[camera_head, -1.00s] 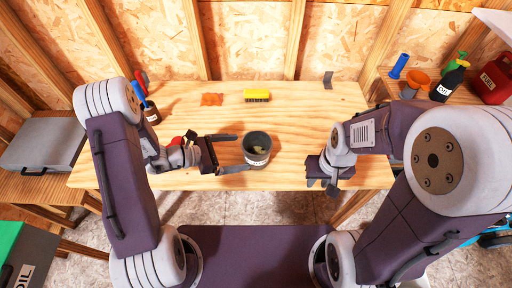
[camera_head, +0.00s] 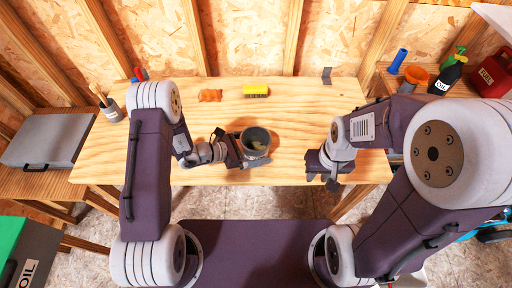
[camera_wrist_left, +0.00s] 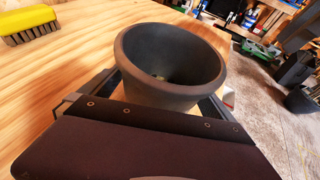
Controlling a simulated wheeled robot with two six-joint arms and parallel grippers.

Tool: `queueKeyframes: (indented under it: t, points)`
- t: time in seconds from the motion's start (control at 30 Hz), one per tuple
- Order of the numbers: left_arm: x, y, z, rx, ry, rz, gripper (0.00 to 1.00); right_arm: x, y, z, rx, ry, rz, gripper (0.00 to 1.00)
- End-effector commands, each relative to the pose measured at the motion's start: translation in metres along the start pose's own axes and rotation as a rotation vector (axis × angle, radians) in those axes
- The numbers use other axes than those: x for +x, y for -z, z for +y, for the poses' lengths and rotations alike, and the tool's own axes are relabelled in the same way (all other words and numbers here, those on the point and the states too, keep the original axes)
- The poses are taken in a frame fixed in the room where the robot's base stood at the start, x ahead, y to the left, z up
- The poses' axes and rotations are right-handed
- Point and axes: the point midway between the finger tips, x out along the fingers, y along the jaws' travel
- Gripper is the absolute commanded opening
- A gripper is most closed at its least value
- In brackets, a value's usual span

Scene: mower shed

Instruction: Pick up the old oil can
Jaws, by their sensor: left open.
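My right gripper (camera_head: 322,180) is apart from the can, over the bench's front right, and looks open and empty.
A yellow brush (camera_head: 256,90) and an orange object (camera_head: 210,95) lie behind the can on the workbench (camera_head: 300,110). A cup with brushes (camera_head: 111,110) stands at the left. A black OIL bottle (camera_head: 446,78) and a red can (camera_head: 493,76) stand on the right.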

Motion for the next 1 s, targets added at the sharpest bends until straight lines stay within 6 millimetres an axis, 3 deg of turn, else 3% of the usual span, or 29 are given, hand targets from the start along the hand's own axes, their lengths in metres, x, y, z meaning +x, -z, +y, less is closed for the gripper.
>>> queueKeyframes:
  t: [0.13, 0.3, 0.4, 0.77, 1.0]
  points:
    - [0.000, 0.000, 0.000, 0.000, -0.001, 0.000, 0.97, 0.000, 0.000, 0.000, 0.000, 0.000, 0.000, 0.28]
    - [-0.001, 0.000, 0.000, 0.000, -0.001, 0.000, 0.50, 0.000, 0.000, 0.000, 0.000, 0.000, 0.000, 0.28]
    - [-0.001, 0.000, 0.000, 0.000, -0.001, -0.001, 0.28, 0.000, 0.000, 0.000, 0.000, 0.000, 0.000, 0.28]
    - [-0.002, -0.004, 0.000, 0.000, -0.001, -0.001, 0.28, 0.000, 0.000, 0.000, 0.000, 0.000, 0.000, 0.28]
    - [-0.010, -0.022, 0.001, 0.002, -0.002, -0.002, 0.28, -0.001, 0.000, 0.000, 0.000, 0.000, 0.000, 0.28]
